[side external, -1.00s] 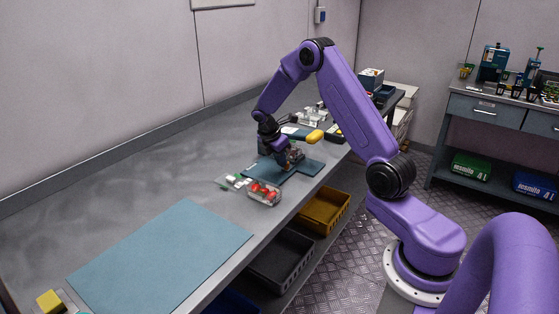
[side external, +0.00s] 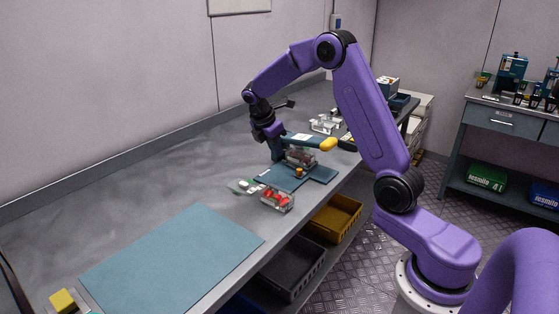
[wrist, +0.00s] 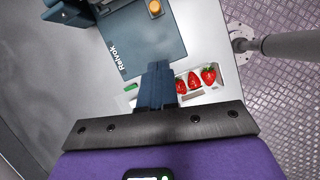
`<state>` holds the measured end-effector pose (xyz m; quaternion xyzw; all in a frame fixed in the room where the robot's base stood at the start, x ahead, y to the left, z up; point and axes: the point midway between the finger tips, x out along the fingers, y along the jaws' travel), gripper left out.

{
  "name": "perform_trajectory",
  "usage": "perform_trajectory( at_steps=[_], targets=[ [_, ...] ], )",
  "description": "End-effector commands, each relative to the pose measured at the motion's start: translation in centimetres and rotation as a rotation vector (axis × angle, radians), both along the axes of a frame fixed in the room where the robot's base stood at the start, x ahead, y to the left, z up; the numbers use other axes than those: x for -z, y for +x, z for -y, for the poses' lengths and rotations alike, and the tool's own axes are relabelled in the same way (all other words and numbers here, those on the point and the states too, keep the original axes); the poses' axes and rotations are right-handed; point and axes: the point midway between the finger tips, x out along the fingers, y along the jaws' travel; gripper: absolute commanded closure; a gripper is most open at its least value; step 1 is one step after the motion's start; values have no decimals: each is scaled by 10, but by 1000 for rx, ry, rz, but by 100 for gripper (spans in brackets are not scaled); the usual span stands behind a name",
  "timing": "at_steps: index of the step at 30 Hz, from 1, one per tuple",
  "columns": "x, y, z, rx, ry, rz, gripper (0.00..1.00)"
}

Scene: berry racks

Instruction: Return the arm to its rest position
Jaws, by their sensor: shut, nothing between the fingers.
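A large pale teal mat (side external: 175,258) lies bare at the near left, by a yellow block (side external: 62,300). The grey bench (side external: 150,190) is clear along the wall.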

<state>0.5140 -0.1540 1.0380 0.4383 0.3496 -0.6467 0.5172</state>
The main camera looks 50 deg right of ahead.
Motion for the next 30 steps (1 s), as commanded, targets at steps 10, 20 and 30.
perform_trajectory(
  at_steps=[10, 20, 30],
  targets=[
    [-20, -24, -75, 14, 54, 83, 100],
    [-37, -101, -163, 68, 163, 169, 100],
    [-43, -208, -211, 135, 279, 190, 100]
  ],
)
